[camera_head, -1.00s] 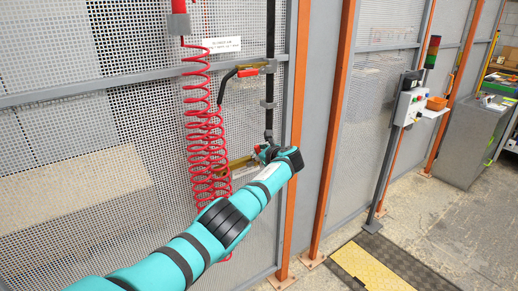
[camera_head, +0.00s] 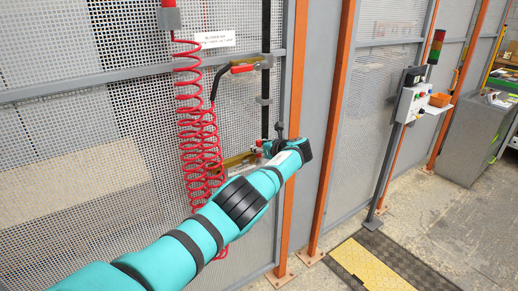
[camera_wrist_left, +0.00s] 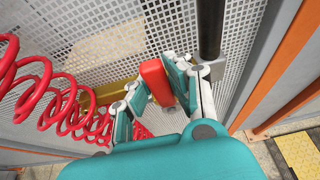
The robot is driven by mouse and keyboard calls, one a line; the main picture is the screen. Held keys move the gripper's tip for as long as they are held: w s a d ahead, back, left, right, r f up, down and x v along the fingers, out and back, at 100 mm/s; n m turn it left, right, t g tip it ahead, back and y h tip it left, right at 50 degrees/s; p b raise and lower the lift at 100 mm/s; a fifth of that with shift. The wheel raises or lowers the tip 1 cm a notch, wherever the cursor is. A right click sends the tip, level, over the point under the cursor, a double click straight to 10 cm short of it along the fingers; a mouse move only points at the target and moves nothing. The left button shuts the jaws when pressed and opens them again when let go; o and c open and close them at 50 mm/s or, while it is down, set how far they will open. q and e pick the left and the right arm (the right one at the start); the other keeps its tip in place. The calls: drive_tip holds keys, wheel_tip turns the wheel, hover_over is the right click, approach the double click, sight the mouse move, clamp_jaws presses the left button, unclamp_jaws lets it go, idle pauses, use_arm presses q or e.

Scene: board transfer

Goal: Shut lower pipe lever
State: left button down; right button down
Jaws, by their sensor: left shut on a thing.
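My left gripper (camera_wrist_left: 160,92) is at the lower pipe lever and is shut on its red handle (camera_wrist_left: 155,80), which sits between the fingers in the left wrist view. The black pipe (camera_wrist_left: 210,30) stands just right of the handle. In the head view my left gripper (camera_head: 268,148) is mostly hidden by my own teal arm, beside the pipe (camera_head: 266,40). A brass-coloured part (camera_head: 238,160) shows left of it. The upper lever's red handle (camera_head: 243,68) is higher on the same pipe. My right gripper is not in view.
A red coiled hose (camera_head: 200,140) hangs just left of the lever, close to my left gripper in the wrist view (camera_wrist_left: 75,110). A perforated metal fence (camera_head: 90,120) stands behind. An orange post (camera_head: 292,90) is right of the pipe. A control box (camera_head: 410,103) is farther right.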

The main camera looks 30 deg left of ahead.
use_arm(q)
drive_tip(key=shift+s+f, duration=0.1)
drive_tip(key=shift+f, duration=0.25)
drive_tip(key=c, duration=1.5)
unclamp_jaws()
drive_tip(key=shift+c, duration=0.2)
drive_tip(key=o, duration=0.3)
drive_tip(key=shift+r, duration=0.25)
drive_tip(key=shift+o, duration=0.2)
drive_tip(key=v, duration=1.2)
